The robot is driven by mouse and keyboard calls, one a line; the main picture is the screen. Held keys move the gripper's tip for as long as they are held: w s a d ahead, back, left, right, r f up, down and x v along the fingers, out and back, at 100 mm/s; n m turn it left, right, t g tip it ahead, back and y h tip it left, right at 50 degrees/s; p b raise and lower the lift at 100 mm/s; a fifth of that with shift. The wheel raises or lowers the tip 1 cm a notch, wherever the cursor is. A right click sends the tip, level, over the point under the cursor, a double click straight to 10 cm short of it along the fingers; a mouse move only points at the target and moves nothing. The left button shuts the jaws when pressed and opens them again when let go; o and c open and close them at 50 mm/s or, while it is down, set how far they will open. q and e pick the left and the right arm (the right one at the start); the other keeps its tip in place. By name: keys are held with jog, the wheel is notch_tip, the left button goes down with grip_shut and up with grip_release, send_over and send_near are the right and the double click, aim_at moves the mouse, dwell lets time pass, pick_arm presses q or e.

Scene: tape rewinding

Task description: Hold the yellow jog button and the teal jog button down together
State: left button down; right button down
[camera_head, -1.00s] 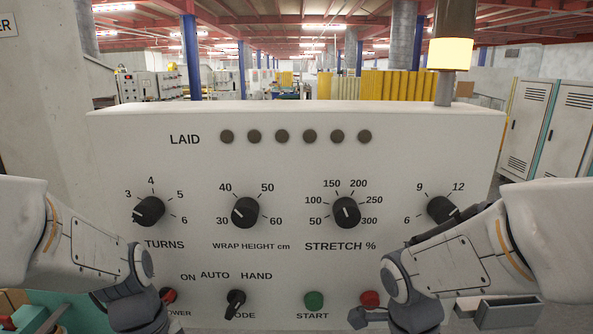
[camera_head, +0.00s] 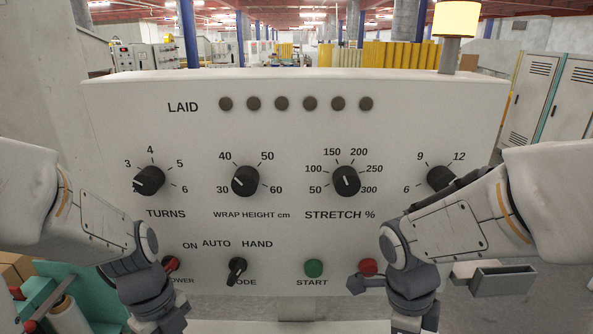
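Neither the yellow jog button nor the teal jog button can be made out in the head view. My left arm comes in from the left and bends down in front of the panel's lower left, partly covering the POWER label. My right arm comes in from the right and bends down in front of the panel's lower right. Both wrists run off the bottom edge, so the fingers of both grippers are out of the picture. What they touch is hidden.
The white control panel (camera_head: 295,128) fills the middle, with black knobs, a MODE switch (camera_head: 237,270), a green START button (camera_head: 314,268) and a red button (camera_head: 368,267). Teal machinery (camera_head: 93,295) stands lower left. A grey metal tray (camera_head: 503,281) is at lower right.

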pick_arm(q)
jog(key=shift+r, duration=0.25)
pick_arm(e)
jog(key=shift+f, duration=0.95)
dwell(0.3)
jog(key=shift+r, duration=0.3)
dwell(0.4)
